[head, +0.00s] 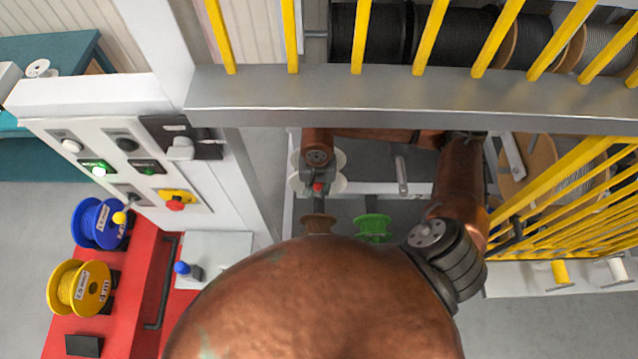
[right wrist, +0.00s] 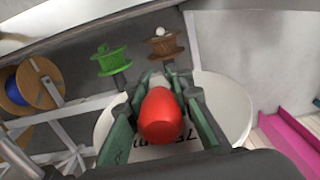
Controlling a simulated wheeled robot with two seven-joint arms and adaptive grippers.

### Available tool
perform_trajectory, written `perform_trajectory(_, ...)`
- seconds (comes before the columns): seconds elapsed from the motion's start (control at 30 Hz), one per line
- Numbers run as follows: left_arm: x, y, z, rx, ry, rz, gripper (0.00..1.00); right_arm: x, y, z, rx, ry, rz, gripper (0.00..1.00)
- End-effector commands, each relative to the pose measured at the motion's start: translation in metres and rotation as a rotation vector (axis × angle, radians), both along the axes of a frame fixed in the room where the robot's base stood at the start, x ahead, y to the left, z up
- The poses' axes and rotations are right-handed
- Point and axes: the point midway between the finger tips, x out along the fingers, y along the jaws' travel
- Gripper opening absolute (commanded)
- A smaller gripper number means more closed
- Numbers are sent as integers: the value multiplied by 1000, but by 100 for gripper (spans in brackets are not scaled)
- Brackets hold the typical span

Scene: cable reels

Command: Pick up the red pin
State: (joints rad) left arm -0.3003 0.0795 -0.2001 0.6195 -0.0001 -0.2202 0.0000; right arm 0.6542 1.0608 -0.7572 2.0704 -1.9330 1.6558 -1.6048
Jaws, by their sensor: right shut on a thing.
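The red pin (right wrist: 160,117) shows large in the right wrist view, with a rounded end towards the camera. My right gripper (right wrist: 160,82) is shut on it, with a dark green finger on either side. A white reel (right wrist: 238,105) with dark lettering lies behind the pin and fingers; I cannot tell whether the pin touches it. In the head view the red pin (head: 318,188) is a small red spot at my right gripper (head: 317,180), in front of the white reel (head: 337,182). My left gripper is not in view.
A green reel (head: 372,226) and a brown reel (head: 318,224) stand near the white reel. A grey beam (head: 400,97) and yellow bars (head: 560,215) border the space. A control panel (head: 140,175) stands at the left, beside blue (head: 98,222) and yellow (head: 80,288) reels.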

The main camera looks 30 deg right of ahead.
Motion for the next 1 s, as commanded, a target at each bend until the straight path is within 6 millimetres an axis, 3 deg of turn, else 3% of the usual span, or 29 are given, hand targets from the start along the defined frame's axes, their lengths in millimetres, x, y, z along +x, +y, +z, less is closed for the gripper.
perform_trajectory(0.57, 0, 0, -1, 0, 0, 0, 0, 1, -1, 8, -2, -3, -1, 0)
perform_trajectory(1.0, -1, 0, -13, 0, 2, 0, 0, 1, -1, 73, -2, -6, 1, 0)
